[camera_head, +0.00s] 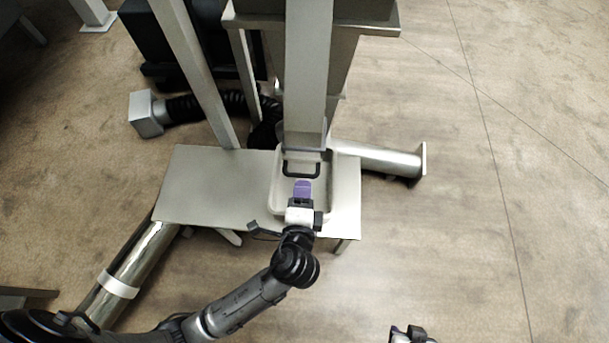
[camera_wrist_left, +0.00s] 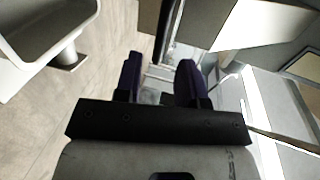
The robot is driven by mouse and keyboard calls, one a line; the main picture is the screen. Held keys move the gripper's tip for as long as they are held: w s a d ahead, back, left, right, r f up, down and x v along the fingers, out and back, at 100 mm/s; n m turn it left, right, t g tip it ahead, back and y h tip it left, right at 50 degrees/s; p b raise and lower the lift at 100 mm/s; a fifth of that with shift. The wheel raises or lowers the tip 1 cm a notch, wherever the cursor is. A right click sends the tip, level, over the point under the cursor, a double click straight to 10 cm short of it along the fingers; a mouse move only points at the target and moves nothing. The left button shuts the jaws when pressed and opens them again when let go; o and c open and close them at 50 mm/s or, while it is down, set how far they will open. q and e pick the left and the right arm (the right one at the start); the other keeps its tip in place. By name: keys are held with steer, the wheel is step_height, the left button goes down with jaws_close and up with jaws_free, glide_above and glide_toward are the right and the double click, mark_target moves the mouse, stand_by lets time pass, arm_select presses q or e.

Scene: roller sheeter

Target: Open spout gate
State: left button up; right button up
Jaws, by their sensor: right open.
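The spout (camera_head: 305,110) is a pale grey chute that comes down to the table. The spout gate's black U-shaped handle (camera_head: 300,170) is at its lower end. My left gripper (camera_head: 303,186) has purple fingers and is just in front of the handle, over the bin. In the left wrist view its two fingers (camera_wrist_left: 160,80) stand apart with no object clearly held between them. A dark bar (camera_wrist_left: 170,30) lies beyond the fingertips; I cannot tell whether it is the handle. My right gripper (camera_head: 411,333) is partly in view at the bottom edge, away from the table.
A pale bin (camera_head: 277,198) sits on the grey table (camera_head: 210,185) under the spout. It also shows in the left wrist view (camera_wrist_left: 50,35). Upright posts stand behind the table, and a metal cylinder (camera_head: 375,158) lies to its right. The floor (camera_head: 470,220) at right is clear.

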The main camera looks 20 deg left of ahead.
mark_target(304, 174)
arm_select(q)
steer(key=shift+b+x, duration=0.9)
steer(key=shift+x, duration=1.85)
jaws_close()
